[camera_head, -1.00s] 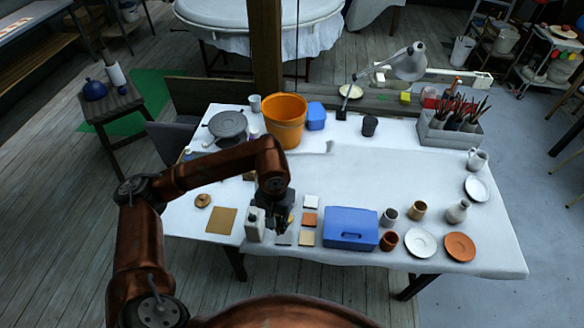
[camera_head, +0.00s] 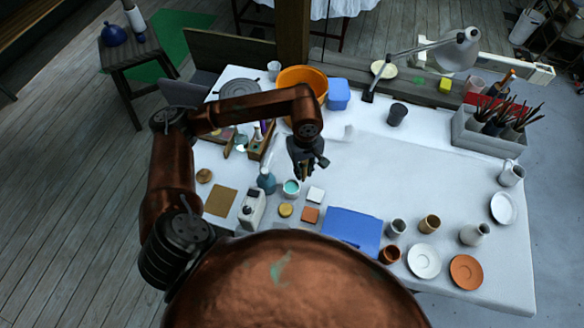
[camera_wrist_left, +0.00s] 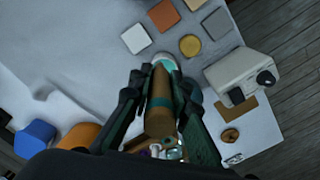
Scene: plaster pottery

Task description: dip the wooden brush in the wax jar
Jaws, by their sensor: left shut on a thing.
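The brush's brown end (camera_head: 304,173) shows below the fingers in the head view. A small white jar with teal contents (camera_head: 291,188), which looks like the wax jar, stands on the table just below and left of the gripper. Its rim also shows past the brush in the left wrist view (camera_wrist_left: 162,58). The brush appears above the jar; I cannot tell whether its tip touches the contents. My right gripper is not in view.
The table's middle right (camera_head: 400,175) is clear.

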